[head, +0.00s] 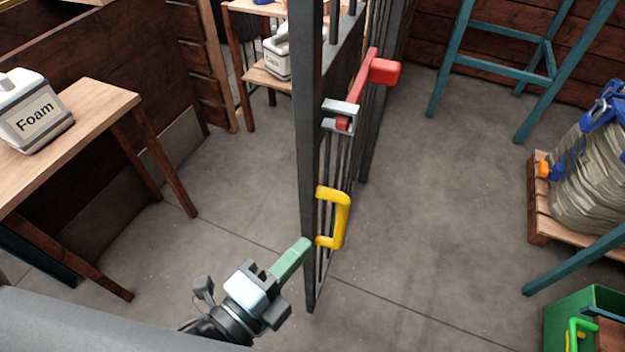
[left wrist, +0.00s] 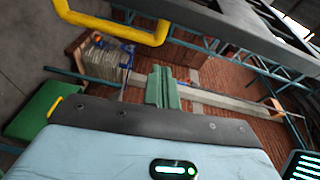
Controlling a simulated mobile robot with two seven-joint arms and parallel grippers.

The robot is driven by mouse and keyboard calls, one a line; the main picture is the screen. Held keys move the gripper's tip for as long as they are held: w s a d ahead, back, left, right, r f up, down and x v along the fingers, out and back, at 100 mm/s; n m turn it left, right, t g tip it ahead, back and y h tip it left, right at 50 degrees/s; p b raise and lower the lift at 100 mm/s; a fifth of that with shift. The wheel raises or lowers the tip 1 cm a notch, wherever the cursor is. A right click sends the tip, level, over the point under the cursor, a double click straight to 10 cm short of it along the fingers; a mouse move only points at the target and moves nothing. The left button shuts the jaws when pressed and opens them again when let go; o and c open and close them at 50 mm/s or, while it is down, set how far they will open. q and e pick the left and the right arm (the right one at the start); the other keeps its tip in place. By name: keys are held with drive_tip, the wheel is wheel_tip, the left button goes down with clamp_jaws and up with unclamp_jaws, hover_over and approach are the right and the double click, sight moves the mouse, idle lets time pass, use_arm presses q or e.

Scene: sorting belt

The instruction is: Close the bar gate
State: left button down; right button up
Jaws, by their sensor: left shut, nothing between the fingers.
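The dark metal bar gate (head: 308,200) stands nearly edge-on in the middle of the head view, its near upright towards me. A yellow handle (head: 345,218) is fixed on its right side; it also shows in the left wrist view (left wrist: 120,28). Higher up is a red latch bar (head: 362,82) with grey brackets. My left gripper (head: 303,244) has its green fingers shut and empty, with the tips at the near upright, just left of the handle's lower end. I cannot tell whether they touch. The fingers also show in the left wrist view (left wrist: 162,85). My right gripper is out of view.
A wooden table (head: 85,105) with a Foam jug (head: 38,115) stands at the left. A wrapped load on a pallet (head: 545,225), a green crate (head: 560,318) and teal frames (head: 495,65) are at the right. The concrete floor on both sides of the gate is largely clear.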

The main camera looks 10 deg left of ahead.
sight(314, 198)
use_arm(q)
drive_tip(key=shift+d+r+m, duration=0.2)
drive_tip(key=shift+r+m, duration=0.3)
drive_tip(key=shift+r, duration=0.4)
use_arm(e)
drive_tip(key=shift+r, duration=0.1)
use_arm(q)
drive_tip(key=shift+w, duration=0.1)
